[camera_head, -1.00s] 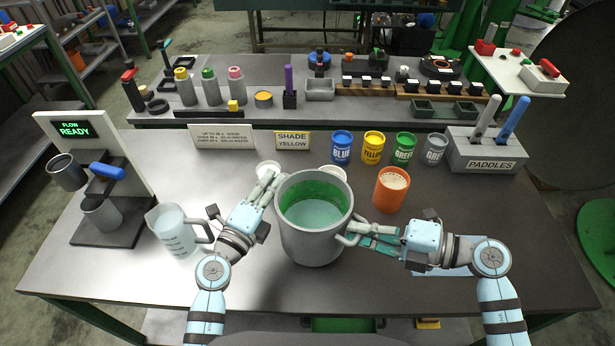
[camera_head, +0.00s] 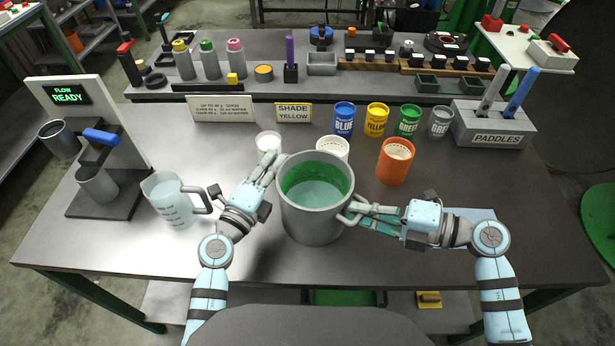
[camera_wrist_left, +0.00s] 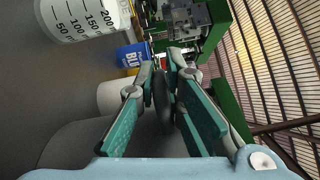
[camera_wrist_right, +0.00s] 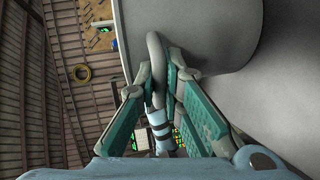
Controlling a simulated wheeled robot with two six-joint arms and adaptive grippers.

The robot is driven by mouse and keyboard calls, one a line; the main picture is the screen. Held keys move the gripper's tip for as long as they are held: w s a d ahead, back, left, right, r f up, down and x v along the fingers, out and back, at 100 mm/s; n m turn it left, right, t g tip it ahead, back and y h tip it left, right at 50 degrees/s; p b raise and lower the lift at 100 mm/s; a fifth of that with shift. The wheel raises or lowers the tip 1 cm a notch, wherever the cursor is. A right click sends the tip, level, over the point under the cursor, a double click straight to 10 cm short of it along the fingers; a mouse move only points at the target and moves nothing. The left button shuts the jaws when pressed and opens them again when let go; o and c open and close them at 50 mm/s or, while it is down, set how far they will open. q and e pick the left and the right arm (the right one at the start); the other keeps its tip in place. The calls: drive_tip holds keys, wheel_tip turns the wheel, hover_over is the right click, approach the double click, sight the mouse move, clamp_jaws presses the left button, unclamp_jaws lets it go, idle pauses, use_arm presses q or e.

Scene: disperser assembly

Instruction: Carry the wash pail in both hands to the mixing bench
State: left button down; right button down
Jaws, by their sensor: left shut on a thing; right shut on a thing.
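The wash pail (camera_head: 316,222) is a grey bucket with a green inside and pale liquid in it, upright over the middle of the bench (camera_head: 110,255). My left gripper (camera_head: 268,170) is at the pail's left side, shut on its left handle, which is mostly hidden in the head view; the dark handle (camera_wrist_left: 162,95) shows between the fingers in the left wrist view. My right gripper (camera_head: 358,212) is shut on the right handle, a grey loop (camera_wrist_right: 155,60) seen between the fingers in the right wrist view. Whether the pail touches the bench is unclear.
A measuring jug (camera_head: 172,205) stands left of my left gripper. An orange cup (camera_head: 395,165), two white cups and several paint cans stand behind the pail. A flow stand (camera_head: 110,150) is at the left, a paddle holder (camera_head: 490,130) at the right. The front left bench is clear.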

use_arm(q)
drive_tip(key=c, duration=1.7)
unclamp_jaws()
drive_tip(key=shift+s+r+p, duration=0.35)
drive_tip(key=shift+s, duration=0.35)
use_arm(e)
drive_tip(key=c, duration=1.7)
unclamp_jaws()
drive_tip(key=shift+s+r, duration=0.35)
drive_tip(key=shift+s, duration=0.4)
drive_tip(key=shift+w, duration=0.2)
drive_tip(key=shift+w+f, duration=0.1)
drive_tip(key=shift+w, duration=0.05)
drive_tip(key=shift+s, duration=0.25)
drive_tip(key=shift+d, duration=0.3)
use_arm(q)
drive_tip(key=v, duration=1.2)
use_arm(e)
drive_tip(key=v, duration=1.1)
drive_tip(key=shift+s+d, duration=0.1)
drive_tip(key=shift+s, duration=0.15)
use_arm(q)
drive_tip(key=shift+f, duration=0.15)
